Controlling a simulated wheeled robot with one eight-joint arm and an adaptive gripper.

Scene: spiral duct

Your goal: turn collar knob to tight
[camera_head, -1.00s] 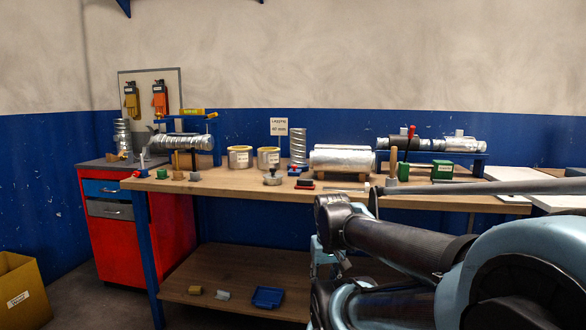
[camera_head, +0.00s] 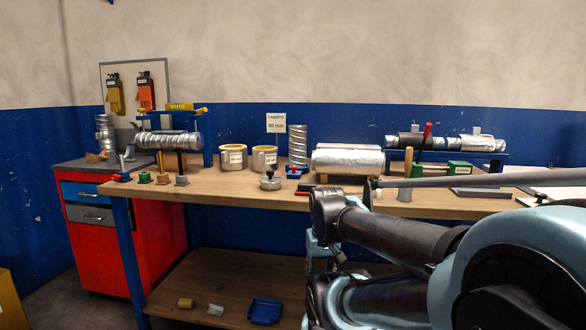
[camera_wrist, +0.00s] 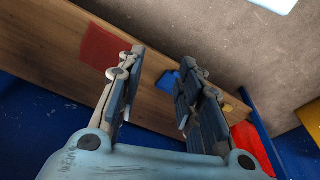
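A silver spiral duct (camera_head: 468,143) lies on a blue stand at the back right of the bench. A dark collar (camera_head: 408,140) sits around it, and a red upright handle (camera_head: 427,131) stands beside the collar; I cannot tell for sure whether this is the collar knob or how it is set. A second spiral duct (camera_head: 172,139) lies on a stand at the left. My gripper (camera_wrist: 163,60) is open and empty in the wrist view, well apart from both ducts. It is not clearly visible in the head view.
The wooden bench (camera_head: 220,190) carries two tubs, a foil-wrapped roll (camera_head: 347,160), an upright duct piece (camera_head: 297,146) and small parts. A red cabinet (camera_head: 100,256) stands left. A lower shelf holds a blue tray (camera_head: 264,311). My arm covers the bench's right front.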

